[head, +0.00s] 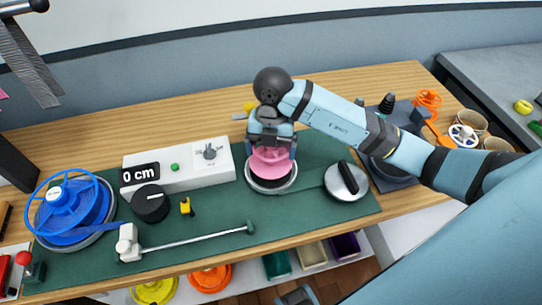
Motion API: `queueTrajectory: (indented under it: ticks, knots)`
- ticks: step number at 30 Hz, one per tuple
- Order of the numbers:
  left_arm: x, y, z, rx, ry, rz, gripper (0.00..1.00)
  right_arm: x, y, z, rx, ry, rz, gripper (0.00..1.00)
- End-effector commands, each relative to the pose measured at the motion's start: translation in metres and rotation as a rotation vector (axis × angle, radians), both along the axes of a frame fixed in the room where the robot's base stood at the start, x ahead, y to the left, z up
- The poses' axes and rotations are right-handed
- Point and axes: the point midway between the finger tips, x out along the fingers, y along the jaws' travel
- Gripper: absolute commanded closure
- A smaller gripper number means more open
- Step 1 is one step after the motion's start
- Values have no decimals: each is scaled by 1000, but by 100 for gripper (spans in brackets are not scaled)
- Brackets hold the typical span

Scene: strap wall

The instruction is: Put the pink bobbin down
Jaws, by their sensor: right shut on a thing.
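The pink bobbin (270,164) is in the middle of the head view, over a round dark spindle plate with a pale rim (271,188). My right gripper (271,148) comes down from above and is shut on the upper part of the bobbin. The bobbin looks upright. The gripper hides its top, and I cannot tell whether its underside touches the plate.
A white box reading 0 cm (183,170) stands left of the bobbin. A blue reel (75,210) sits at the far left of the green mat (210,235). A round silver lid with a black handle (346,182) lies to the right. A metal rod (195,240) crosses the front.

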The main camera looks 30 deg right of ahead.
Motion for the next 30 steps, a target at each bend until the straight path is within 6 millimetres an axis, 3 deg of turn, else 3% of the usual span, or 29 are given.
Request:
queueTrajectory:
  ticks: [6,17,18,26,30]
  knots:
    - [1,0,0,-1,-1,1,57,-1,0,-32,0,3,0,34]
    - [1,0,-2,-2,0,1,57,0,0,-37,-1,1,1,34]
    - [1,0,-1,-2,0,1,57,0,0,-36,-1,1,1,1]
    - [1,0,0,-3,0,2,57,-1,0,-34,1,1,1,0]
    - [1,0,1,-2,-2,2,57,2,-1,-22,1,-2,1,0]
